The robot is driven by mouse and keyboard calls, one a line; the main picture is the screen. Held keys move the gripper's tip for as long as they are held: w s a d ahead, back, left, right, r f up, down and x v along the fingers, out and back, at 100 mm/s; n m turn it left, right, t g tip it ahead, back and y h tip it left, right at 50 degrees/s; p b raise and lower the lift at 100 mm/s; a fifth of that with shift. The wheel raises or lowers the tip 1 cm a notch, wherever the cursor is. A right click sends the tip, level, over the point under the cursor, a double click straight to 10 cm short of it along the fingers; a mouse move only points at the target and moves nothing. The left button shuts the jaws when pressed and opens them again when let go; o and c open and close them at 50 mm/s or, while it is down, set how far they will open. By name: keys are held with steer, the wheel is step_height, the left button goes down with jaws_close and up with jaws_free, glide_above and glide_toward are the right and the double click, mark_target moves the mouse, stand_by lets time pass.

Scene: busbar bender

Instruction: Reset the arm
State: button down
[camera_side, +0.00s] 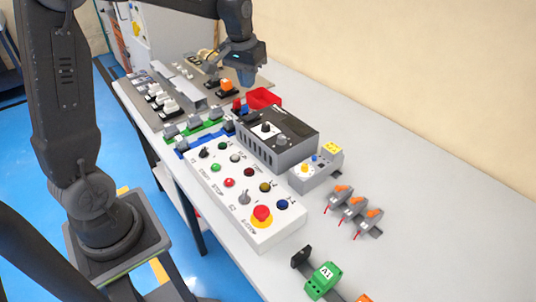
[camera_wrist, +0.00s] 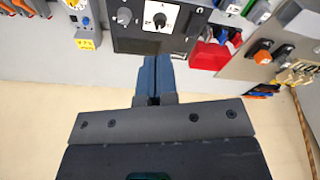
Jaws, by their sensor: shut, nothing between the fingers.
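My gripper (camera_side: 247,78) is at the top middle of the side view, held above the far part of the table. In the wrist view my gripper (camera_wrist: 154,78) shows its two blue fingers together, with nothing between them. In that view the fingers point toward a dark grey control box (camera_wrist: 185,45) with a white-faced knob. The same control box (camera_side: 300,140) stands in the middle of the table in the side view. My gripper is apart from it.
A white button panel (camera_side: 285,228) with a red stop button lies at the table's front. A red bin (camera_side: 264,97) stands behind the control box. Several orange-tipped connectors (camera_side: 352,208) and a green block (camera_side: 322,281) lie at right. The table's right side (camera_side: 400,190) is mostly clear.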

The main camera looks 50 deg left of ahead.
steer(key=s+d+r+m+t, duration=0.1)
steer(key=s+d+m+t, duration=0.1)
steer(key=s+d, duration=0.4)
steer(key=s+d+r+m+t, duration=0.1)
steer(key=s+d, duration=0.6)
steer(key=s, duration=0.8)
steer(key=shift+s+d+r+m+t+h, duration=0.2)
steer(key=shift+r+m+t+h, duration=0.15)
steer(key=shift+r+m, duration=0.3)
steer(key=c, duration=1.8)
jaws_free()
steer(key=shift+w+r, duration=0.1)
